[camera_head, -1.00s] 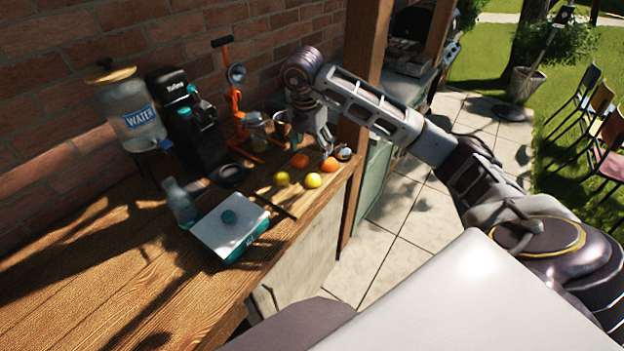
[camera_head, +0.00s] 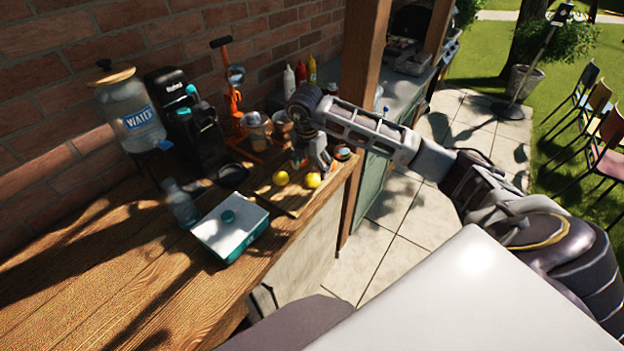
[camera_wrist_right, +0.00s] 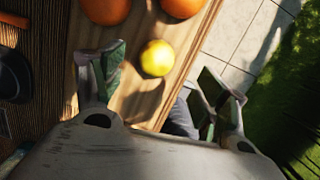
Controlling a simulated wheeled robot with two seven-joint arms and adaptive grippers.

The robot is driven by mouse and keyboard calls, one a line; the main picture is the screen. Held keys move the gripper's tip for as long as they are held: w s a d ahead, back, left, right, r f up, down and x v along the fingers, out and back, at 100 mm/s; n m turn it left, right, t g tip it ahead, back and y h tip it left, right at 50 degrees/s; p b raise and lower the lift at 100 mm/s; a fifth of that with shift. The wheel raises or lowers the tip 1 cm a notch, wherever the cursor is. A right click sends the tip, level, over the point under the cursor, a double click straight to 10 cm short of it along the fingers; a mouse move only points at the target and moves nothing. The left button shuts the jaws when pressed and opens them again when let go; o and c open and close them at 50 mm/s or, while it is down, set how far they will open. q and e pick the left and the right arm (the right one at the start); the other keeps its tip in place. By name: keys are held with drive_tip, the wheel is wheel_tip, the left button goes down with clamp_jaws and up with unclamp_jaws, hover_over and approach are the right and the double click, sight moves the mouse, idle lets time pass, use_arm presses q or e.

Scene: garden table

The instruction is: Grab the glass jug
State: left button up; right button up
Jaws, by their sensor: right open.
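A clear glass vessel (camera_head: 257,132) stands beside the orange juicer near the wall, left of my right arm; it may be the jug. Another clear vessel (camera_head: 180,203), like a bottle, stands left of the white-topped box; I cannot tell for certain which is the task's jug. My left gripper is not in view.
A water dispenser (camera_head: 128,112) and black coffee machine (camera_head: 188,125) stand by the brick wall. A white-topped teal box (camera_head: 231,228) lies near the front edge. Two oranges (camera_wrist_right: 181,5) lie beyond the lemon. The wooden table (camera_head: 95,270) is clear at front left.

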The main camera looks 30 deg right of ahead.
sight(312, 176)
drive_tip(key=shift+f, duration=0.2)
drive_tip(key=shift+w+f+p, duration=0.2)
drive_tip(key=shift+f+p, duration=0.45)
drive_tip(key=shift+f, duration=1.1)
drive_tip(key=shift+w+d+f, duration=0.1)
drive_tip(key=shift+d+f, duration=0.05)
drive_tip(key=shift+f, duration=0.65)
drive_tip(key=c, duration=1.1)
